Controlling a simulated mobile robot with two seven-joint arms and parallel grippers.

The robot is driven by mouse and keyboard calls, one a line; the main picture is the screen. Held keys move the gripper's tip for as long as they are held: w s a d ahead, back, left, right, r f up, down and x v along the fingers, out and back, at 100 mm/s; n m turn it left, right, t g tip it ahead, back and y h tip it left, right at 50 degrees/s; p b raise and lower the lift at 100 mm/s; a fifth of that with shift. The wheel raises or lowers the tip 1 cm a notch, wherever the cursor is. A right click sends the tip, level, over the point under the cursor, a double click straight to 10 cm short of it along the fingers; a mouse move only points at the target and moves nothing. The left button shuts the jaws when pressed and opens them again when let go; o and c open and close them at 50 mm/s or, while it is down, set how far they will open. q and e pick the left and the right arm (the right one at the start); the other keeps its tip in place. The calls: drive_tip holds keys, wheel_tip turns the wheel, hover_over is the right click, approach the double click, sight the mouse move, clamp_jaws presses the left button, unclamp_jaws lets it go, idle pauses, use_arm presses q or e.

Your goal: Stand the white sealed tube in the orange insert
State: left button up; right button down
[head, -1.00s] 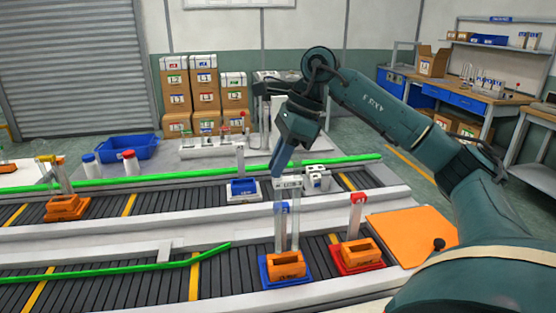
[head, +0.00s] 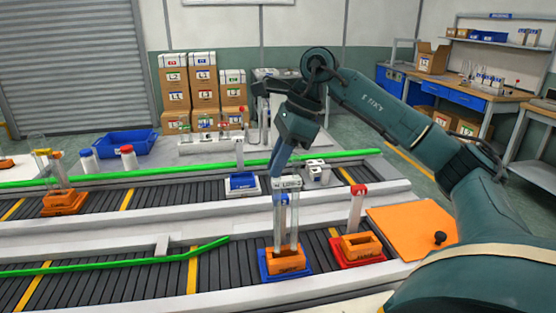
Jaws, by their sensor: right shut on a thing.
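My right gripper (head: 287,184) is low over the near conveyor, shut on what looks like the white sealed tube (head: 294,226). Its top is hidden by the fingers, and its pale body hangs upright. The orange insert (head: 286,262) sits in a blue carrier (head: 301,272) right below. The tube's lower end overlaps the back of the insert; I cannot tell whether it is inside. A blue-capped tube (head: 284,199) stands close beside it. My left gripper is out of view.
A red carrier (head: 372,260) with an orange insert and red-capped tube (head: 358,190) stands close on the right. A white carrier (head: 243,190) with a blue insert is on the far conveyor. A green rail (head: 120,265) runs along the left. An orange mat (head: 410,232) lies right.

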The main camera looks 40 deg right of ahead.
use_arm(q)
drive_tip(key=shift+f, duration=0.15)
use_arm(e)
drive_tip(key=shift+f, duration=0.35)
idle(0.5)
use_arm(q)
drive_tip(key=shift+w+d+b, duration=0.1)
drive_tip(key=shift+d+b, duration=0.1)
drive_tip(key=shift+b, duration=0.4)
use_arm(e)
drive_tip(key=shift+f, duration=0.5)
use_arm(q)
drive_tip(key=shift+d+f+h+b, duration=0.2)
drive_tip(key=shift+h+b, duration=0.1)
drive_tip(key=shift+b, duration=0.2)
use_arm(e)
drive_tip(key=shift+f, duration=0.65)
use_arm(q)
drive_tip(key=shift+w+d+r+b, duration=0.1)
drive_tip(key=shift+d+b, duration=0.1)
drive_tip(key=shift+b, duration=0.15)
use_arm(e)
drive_tip(key=shift+f, duration=0.55)
drive_tip(key=c, duration=1.3)
unclamp_jaws()
